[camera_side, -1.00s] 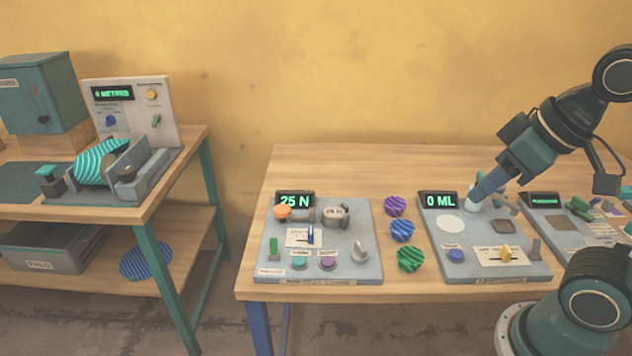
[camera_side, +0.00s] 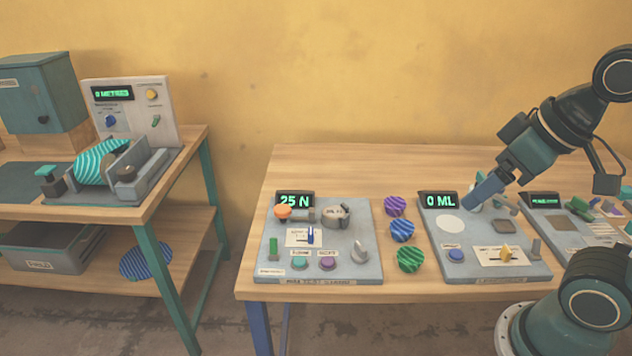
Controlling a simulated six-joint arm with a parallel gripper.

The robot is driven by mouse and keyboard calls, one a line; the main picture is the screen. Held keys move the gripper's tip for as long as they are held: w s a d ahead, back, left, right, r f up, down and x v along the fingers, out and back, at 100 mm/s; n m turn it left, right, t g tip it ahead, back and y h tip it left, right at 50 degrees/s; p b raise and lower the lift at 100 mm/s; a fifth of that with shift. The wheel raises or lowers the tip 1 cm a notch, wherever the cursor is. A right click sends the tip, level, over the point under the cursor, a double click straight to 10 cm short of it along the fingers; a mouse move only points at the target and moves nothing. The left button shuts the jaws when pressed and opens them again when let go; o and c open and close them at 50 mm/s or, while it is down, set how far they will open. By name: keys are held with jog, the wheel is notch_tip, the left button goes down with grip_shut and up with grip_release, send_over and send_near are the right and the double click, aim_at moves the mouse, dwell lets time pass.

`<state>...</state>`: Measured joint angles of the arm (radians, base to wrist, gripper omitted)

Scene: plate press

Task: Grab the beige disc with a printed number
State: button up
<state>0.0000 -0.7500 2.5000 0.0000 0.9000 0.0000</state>
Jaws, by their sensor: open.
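A round grey-beige disc (camera_side: 335,214) with small dark print sits on the left panel, right of the 25 N display. The print is too small to read for sure. My gripper (camera_side: 472,204) is well to its right, over the back of the 0 ML panel, pointing down and left. It is open, with nothing visible held. A pale piece is partly hidden behind its tip. A plain whitish round patch (camera_side: 450,224) lies on the same panel, left of and below my gripper.
Purple (camera_side: 395,206), blue (camera_side: 402,230) and green (camera_side: 410,259) striped discs lie between the left panel (camera_side: 350,262) and the 0 ML panel (camera_side: 480,270). Another panel (camera_side: 560,222) stands at right. The table's back strip (camera_side: 380,165) is clear.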

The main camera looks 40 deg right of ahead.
jog(key=shift+w, duration=0.1)
jog(key=w+r+n+g, duration=0.1)
jog(key=w+n+g, duration=0.35)
jog(key=w, duration=1.25)
jog(key=w+d+f+n+g, duration=0.1)
jog(key=w+f+n, duration=0.6)
jog(key=w+f, duration=0.5)
jog(key=w, duration=0.3)
jog(key=shift+w+d+n, duration=0.25)
jog(key=shift+d+n, duration=0.1)
jog(key=shift+f, duration=0.1)
send_over(332, 212)
jog(key=shift+f, duration=4.25)
jog(key=shift+f, duration=0.1)
